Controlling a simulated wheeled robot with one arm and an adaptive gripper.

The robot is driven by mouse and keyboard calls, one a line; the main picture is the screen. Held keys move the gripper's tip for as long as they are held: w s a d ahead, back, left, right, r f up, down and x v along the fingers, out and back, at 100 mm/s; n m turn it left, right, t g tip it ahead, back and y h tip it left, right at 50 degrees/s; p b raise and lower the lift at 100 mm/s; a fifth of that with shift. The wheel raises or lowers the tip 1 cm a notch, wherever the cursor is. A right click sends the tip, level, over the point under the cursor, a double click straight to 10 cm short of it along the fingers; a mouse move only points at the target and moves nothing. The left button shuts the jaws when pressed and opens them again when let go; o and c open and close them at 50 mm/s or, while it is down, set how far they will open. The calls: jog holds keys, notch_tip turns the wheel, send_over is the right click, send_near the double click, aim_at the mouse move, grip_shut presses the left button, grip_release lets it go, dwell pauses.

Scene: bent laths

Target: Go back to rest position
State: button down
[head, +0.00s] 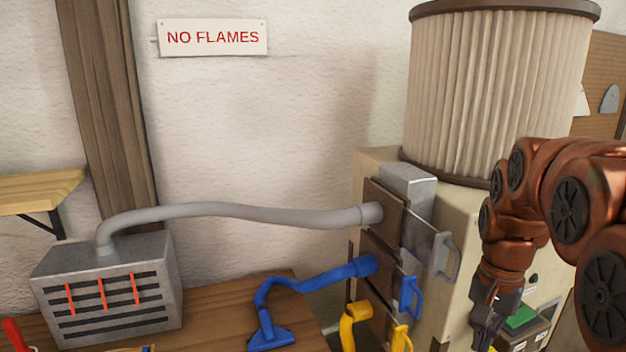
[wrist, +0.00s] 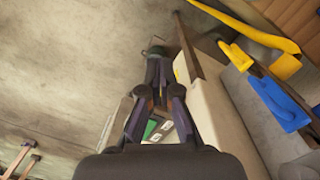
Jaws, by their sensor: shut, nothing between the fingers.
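My gripper (head: 487,330) hangs fingers down at the right of the head view, in front of the beige machine cabinet (head: 455,270). In the wrist view my gripper (wrist: 157,58) has its fingers together, with nothing between them. A small panel with a green button (head: 520,318) sits just right of the gripper in the head view. The green part also shows behind the fingers in the wrist view (wrist: 150,129). My copper-coloured arm reaches in from the right edge.
A grey hose (head: 235,211) joins a metal box (head: 110,290) to the cabinet's top port. A blue hose (head: 310,283) and a yellow hose (head: 352,322) join lower ports. Grey, blue and yellow handles stick out beside them. A pleated filter drum (head: 495,90) stands on the cabinet.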

jog(key=s+a+f+n, duration=0.2)
jog(key=s+a, duration=0.1)
jog(key=s, duration=0.4)
jog(key=s+a+f+n, duration=0.3)
jog(key=s+a, duration=0.1)
jog(key=s, duration=0.3)
jog(key=s+a+f+n+g, duration=0.1)
jog(key=s+a+f+n, duration=0.2)
jog(key=s, duration=0.4)
jog(key=shift+a, duration=0.15)
